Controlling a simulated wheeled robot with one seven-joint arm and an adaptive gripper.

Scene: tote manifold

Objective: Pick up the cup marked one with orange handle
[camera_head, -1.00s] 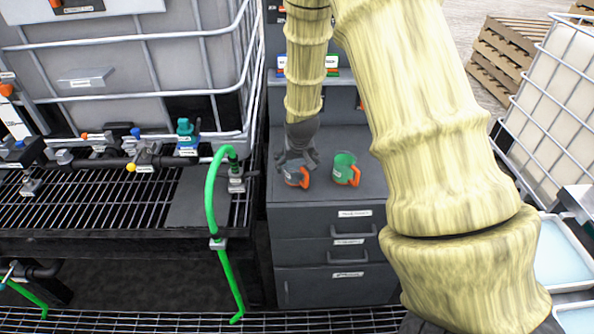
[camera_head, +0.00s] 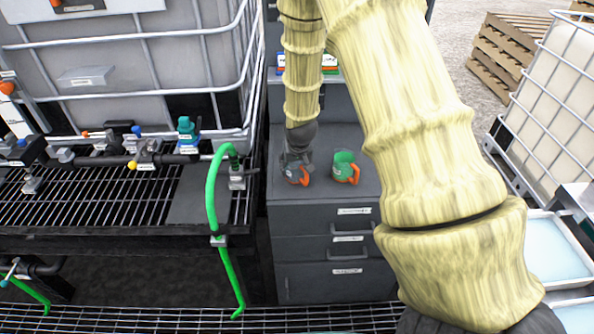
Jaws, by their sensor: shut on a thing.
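Two cups with orange handles stand at the front of the grey drawer cabinet's top. The left cup (camera_head: 294,179) is grey with an orange handle on its right side, and my gripper covers its upper part. My gripper (camera_head: 296,164) points down from above and is shut on this left cup. The right cup (camera_head: 343,165) is green inside with an orange handle and stands apart, just right of my gripper. The markings on both cups are too small to read. I cannot tell whether the held cup touches the cabinet top.
The grey drawer cabinet (camera_head: 322,217) has labelled drawers. A green hose (camera_head: 212,200) and a valve manifold over a black grate stand to its left, below a caged tank (camera_head: 130,60). Colored boxes lie at the cabinet's back. Another caged tank (camera_head: 556,110) stands right.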

